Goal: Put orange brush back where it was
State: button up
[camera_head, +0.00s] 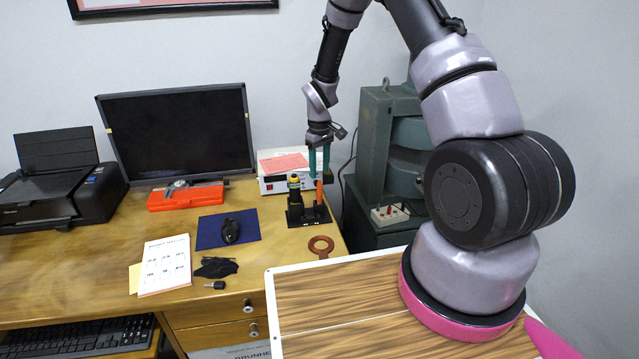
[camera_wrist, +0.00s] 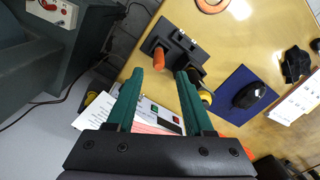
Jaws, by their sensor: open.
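The orange brush (camera_head: 319,192) stands upright in a black holder (camera_head: 316,216) at the right end of the wooden desk. In the wrist view the brush (camera_wrist: 158,57) rises from the holder (camera_wrist: 172,36). My gripper (camera_head: 319,170) is over the brush, pointing down, with its two green fingers apart. In the wrist view the brush end lies just beyond and between the fingertips (camera_wrist: 160,74). Nothing is held. Whether a finger touches the brush cannot be told.
A black and yellow tool (camera_head: 294,192) stands in the same holder, close beside the brush. Behind is a white instrument box (camera_head: 290,184) with a red-and-white sheet. A green machine (camera_head: 372,150) stands to the right. A copper ring (camera_head: 321,246) lies in front.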

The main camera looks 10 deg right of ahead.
jog(key=shift+r, duration=1.1)
jog(key=s+d+r+m+t, duration=0.2)
jog(key=s+r, duration=0.3)
jog(key=r, duration=0.8)
jog(key=s+d+r+m+t, duration=0.1)
jog(key=s+d+r+m, duration=0.2)
jog(key=r, duration=1)
jog(key=s+r+m+t, duration=0.1)
jog(key=s+r, duration=0.2)
jog(key=s, duration=0.4)
jog(key=s+r+m+t+y, duration=0.1)
jog(key=s+r+m, duration=0.1)
jog(key=s+r, duration=0.2)
jog(key=s+r+m+t+y, duration=0.1)
jog(key=s+r, duration=0.3)
jog(key=s, duration=0.7)
jog(key=shift+d+r+m+t, duration=0.15)
jog(key=shift+d+m+t, duration=0.2)
jog(key=shift+m+t, duration=0.25)
jog(key=shift+d, duration=0.1)
